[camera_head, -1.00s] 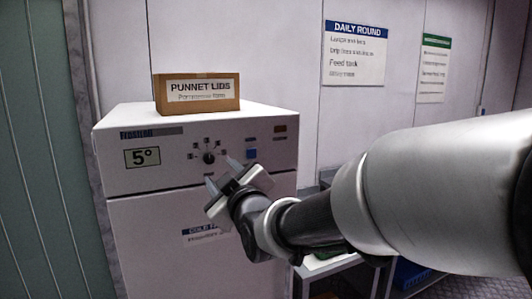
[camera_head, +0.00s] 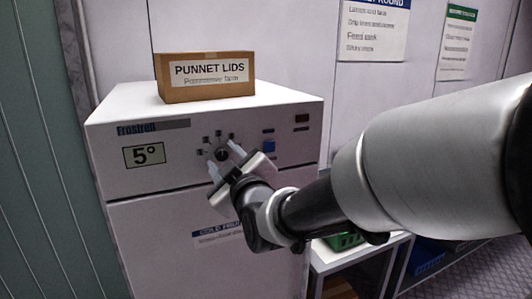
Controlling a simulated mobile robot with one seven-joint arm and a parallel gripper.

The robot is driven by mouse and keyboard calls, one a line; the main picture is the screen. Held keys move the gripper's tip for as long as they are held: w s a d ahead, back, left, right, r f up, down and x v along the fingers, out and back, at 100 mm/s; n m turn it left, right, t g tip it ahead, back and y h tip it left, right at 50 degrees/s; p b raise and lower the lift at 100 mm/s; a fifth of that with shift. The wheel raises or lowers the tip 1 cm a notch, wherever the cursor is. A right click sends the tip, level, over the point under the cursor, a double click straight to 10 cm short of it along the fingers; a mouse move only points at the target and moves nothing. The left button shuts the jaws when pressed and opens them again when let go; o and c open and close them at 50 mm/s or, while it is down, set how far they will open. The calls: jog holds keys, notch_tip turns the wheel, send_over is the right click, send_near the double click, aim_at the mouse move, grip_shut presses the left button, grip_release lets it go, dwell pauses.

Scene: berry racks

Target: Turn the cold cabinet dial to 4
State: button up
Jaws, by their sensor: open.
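The white cold cabinet (camera_head: 150,230) stands in the middle left. Its black dial (camera_head: 222,154) sits on the front panel with small marks around it. I cannot read the marks or the dial's setting. A display (camera_head: 144,155) left of the dial reads 5°. I cannot tell whether the fingers touch the dial. The gripper hides the panel just below it.
A blue button (camera_head: 268,146) is right of the dial, close to my gripper. A cardboard box marked PUNNET LIDS (camera_head: 206,88) stands on the cabinet. A white bench (camera_head: 330,258) with a green crate (camera_head: 345,240) is at right, partly behind my arm.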

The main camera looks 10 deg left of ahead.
grip_shut()
jog(key=shift+m+b, duration=0.3)
jog(key=shift+b, duration=0.15)
jog(key=m+b, duration=0.2)
jog(key=shift+f+m+b, duration=0.15)
jog(key=shift+m+b, duration=0.15)
jog(key=shift+b, duration=0.1)
jog(key=shift+r+m+b, duration=0.2)
jog(key=shift+m+b, duration=1.45)
jog(key=shift+m, duration=0.55)
grip_release()
